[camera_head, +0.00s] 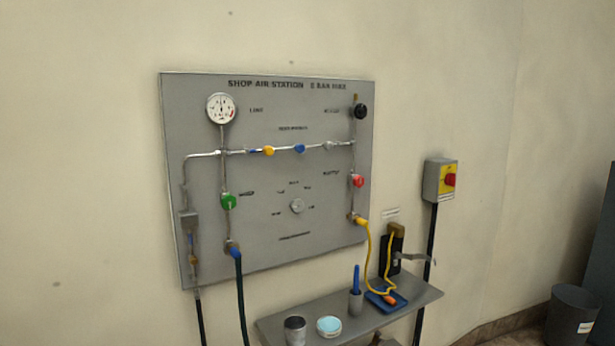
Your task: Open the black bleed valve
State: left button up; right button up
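The grey shop air station panel (270,255) hangs on the wall, a little left of the picture's middle. A round black knob (361,111), which looks like the black bleed valve, sits at the panel's upper right. It is on the vertical pipe, with a small brass piece above it. The small label to its left is too blurred to read. I cannot tell from its look whether the valve is open or closed. Nothing covers it. Neither of my grippers is in view.
The panel also has a gauge (221,108), a green knob (228,202) and a red knob (357,181). A grey shelf (425,296) below holds a blue tray (374,302) and cups. The space before the panel looks clear.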

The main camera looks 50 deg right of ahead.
aim_at(360, 110)
jog(key=z, duration=1.35)
jog(key=l+u, duration=0.1)
jog(key=i+l, duration=0.05)
